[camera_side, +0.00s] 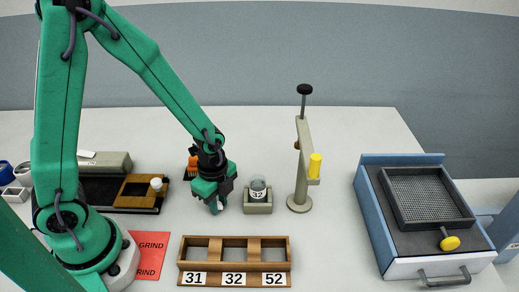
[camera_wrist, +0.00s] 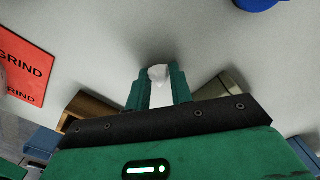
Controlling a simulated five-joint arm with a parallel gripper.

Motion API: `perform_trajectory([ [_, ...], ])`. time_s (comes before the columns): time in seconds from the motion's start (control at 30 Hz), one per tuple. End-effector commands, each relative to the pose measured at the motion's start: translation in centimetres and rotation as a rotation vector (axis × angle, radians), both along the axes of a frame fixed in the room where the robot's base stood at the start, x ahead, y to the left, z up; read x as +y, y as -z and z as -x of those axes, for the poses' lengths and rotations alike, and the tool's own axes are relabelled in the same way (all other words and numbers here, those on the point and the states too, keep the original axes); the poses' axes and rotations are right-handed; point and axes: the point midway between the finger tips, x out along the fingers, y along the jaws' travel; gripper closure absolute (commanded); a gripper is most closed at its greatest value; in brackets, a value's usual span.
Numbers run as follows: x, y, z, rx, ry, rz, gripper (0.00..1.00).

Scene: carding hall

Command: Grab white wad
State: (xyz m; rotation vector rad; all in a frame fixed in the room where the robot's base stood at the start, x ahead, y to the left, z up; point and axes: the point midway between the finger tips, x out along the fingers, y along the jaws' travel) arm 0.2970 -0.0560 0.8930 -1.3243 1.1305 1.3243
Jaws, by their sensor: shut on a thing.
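In the side view the wad is mostly hidden by the fingers, with only a pale bit (camera_side: 220,206) showing at the tips. I cannot tell whether the wad touches the table.
A wooden rack (camera_side: 234,241) labelled 31, 32 and 52 lies in front. The jar (camera_side: 258,187) sits in a grey holder (camera_side: 257,207) to the right. A stand (camera_side: 303,165) and a blue tray unit (camera_side: 375,215) are farther right. A red GRIND sheet (camera_side: 150,255) lies left.

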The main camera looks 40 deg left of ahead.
Motion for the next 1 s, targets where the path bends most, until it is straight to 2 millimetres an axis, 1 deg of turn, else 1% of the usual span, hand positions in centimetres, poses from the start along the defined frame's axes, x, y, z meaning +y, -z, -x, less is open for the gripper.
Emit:
perform_trajectory([
  [0.37, 0.0, -0.5, -0.1, -0.002, 0.0, 0.001, 0.99],
  [0.57, 0.0, -1.7, -0.1, -0.003, 0.0, 0.001, 0.99],
  [0.8, 0.0, -4.1, -0.1, -0.004, 0.0, 0.001, 0.99],
  [1.0, -2.1, -5.7, 1.8, -0.003, 0.006, 0.001, 0.99],
])
